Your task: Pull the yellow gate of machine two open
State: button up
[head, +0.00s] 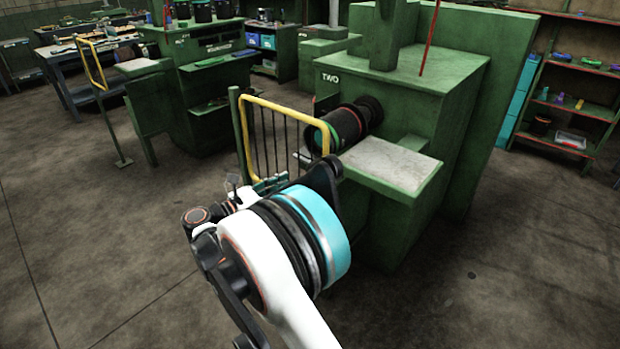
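The green machine labelled TWO (416,92) stands right of centre. Its yellow-framed gate (287,110) hangs from a green post (237,130) at its left, with thin dark vertical bars. The gate stands in front of the machine's left side, beside a dark cylindrical part (345,125). My arm reaches up from the bottom centre toward the gate. My gripper is mostly hidden behind my arm's white and turquoise joint, near the gate's lower part. I cannot tell whether it touches the gate or whether its fingers are open.
A grey-topped green ledge (390,162) juts from machine two, close to the right of my arm. Another green machine with a yellow gate (92,63) stands back left. Shelves (572,110) stand at the right. The floor at left and front is clear.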

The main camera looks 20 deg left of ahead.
aim_at(309, 175)
jog(key=b+x, duration=0.1)
jog(key=x, duration=0.7)
jog(key=shift+w+d+b, duration=0.2)
jog(key=shift+w+b, duration=0.05)
jog(key=shift+b, duration=0.15)
jog(key=shift+c, duration=0.6)
grip_shut()
